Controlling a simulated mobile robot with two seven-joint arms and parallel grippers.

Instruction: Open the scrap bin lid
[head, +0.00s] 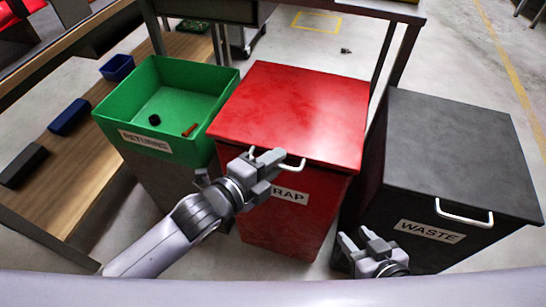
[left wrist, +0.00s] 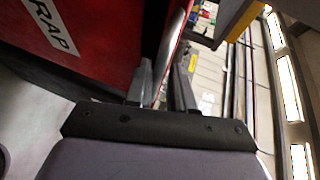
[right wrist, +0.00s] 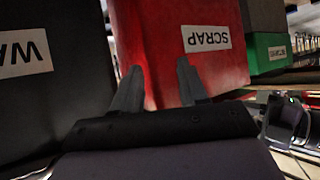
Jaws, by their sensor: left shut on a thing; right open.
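The red scrap bin (head: 262,225) stands in the middle with its flat red lid (head: 295,110) lying down on it. A white handle (head: 297,165) is on the lid's front edge. My left gripper (head: 268,165) is at this handle and shut on it, hiding its middle. In the left wrist view the fingers (left wrist: 162,88) are close together beside the bin's red front (left wrist: 85,45). My right gripper (head: 362,240) is open and empty, low between the scrap and waste bins. The right wrist view shows its fingers (right wrist: 160,90) apart, with the scrap bin (right wrist: 180,40) beyond.
A black waste bin (head: 450,165) with a white handle stands at the right, lid down. A green returns box (head: 195,85) with small items inside stands at the left. A wooden bench (head: 85,145) with small bins is further left. A table (head: 300,10) is behind.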

